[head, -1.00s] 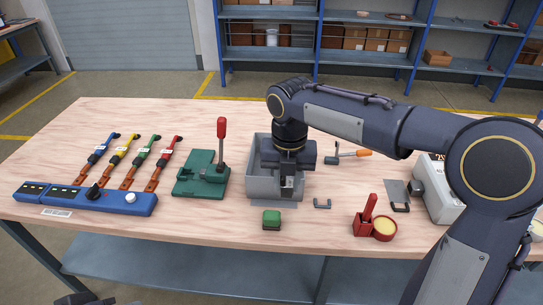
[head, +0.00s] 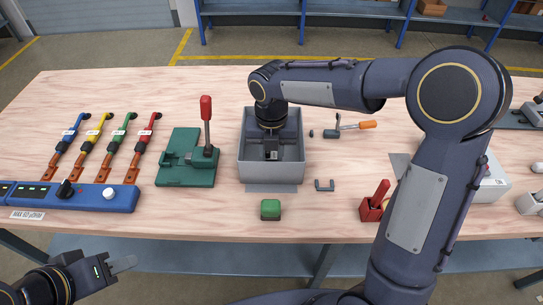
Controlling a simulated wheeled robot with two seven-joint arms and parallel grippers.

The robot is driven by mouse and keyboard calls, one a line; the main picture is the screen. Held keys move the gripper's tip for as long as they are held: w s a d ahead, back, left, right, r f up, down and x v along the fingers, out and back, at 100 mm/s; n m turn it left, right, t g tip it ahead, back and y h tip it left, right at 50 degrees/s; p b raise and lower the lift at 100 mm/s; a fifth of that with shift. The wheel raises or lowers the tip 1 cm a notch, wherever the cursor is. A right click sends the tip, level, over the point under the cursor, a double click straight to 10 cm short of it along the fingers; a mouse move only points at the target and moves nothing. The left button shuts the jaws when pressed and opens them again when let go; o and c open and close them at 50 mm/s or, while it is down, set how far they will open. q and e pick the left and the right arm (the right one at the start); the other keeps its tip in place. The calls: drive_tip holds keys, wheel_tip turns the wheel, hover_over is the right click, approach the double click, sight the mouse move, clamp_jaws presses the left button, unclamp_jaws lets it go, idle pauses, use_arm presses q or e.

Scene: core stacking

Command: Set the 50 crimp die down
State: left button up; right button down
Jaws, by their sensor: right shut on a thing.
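My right gripper (head: 271,155) points down over the inside of the open grey bin (head: 271,172), at the middle of the table. It is shut on a small piece, taken as the 50 crimp die, which is mostly hidden between the fingers at this size. I cannot tell whether the piece touches the bin floor. My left gripper (head: 122,264) is low at the bottom left, off the table's front edge and away from the objects. Its finger gap does not show clearly.
Left of the bin stand a green press (head: 187,160) with a red-knobbed lever and a blue panel (head: 85,196) with several coloured-handled tools.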

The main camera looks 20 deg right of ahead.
sight(272, 156)
drive_tip(key=shift+f, duration=0.8)
drive_tip(key=shift+f, duration=0.2)
drive_tip(key=c, duration=1.1)
unclamp_jaws()
wheel_tip(272, 156, up, 12)
drive_tip(key=shift+r+p, duration=0.25)
drive_tip(key=shift+p, duration=0.3)
